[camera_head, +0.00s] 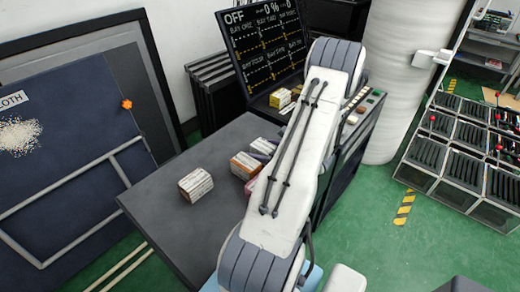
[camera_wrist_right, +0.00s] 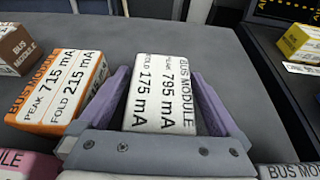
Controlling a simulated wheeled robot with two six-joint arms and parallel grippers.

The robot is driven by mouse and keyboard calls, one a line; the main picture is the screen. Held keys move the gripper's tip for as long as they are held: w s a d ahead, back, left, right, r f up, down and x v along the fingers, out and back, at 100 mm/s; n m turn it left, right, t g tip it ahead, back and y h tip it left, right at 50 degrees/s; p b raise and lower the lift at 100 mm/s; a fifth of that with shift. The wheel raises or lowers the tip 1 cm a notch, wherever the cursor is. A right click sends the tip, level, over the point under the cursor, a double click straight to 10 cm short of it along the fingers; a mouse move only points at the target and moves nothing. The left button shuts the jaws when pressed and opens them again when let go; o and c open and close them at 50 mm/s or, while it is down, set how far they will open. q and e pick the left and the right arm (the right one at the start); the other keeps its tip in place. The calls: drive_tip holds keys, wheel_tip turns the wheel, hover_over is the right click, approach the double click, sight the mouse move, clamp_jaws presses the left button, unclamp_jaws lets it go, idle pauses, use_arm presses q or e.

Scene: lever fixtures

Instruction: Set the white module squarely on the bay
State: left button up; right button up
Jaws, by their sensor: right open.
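The white module (camera_wrist_right: 160,100), printed "BUS MODULE", "795 mA" and "175 mA", lies on the grey table top in the right wrist view. My right gripper (camera_wrist_right: 160,76) is open, with its purple fingers on either side of the module; I cannot tell whether they touch it. My left gripper is not in view. The console (camera_head: 348,150) with a bay display board (camera_head: 266,45) stands beyond the table. I cannot tell which place on it is the bay.
An orange-edged module (camera_wrist_right: 65,90) lies close left of my right gripper, with a brown one (camera_wrist_right: 15,50) farther left. A pink one (camera_wrist_right: 25,163) is at the lower left. A yellow module (camera_head: 280,98) is by the display board. The table's near left part (camera_head: 160,220) is clear.

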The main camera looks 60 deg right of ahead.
drive_tip(key=p+v, duration=0.2)
drive_tip(key=v, duration=1)
drive_tip(key=shift+r, duration=0.15)
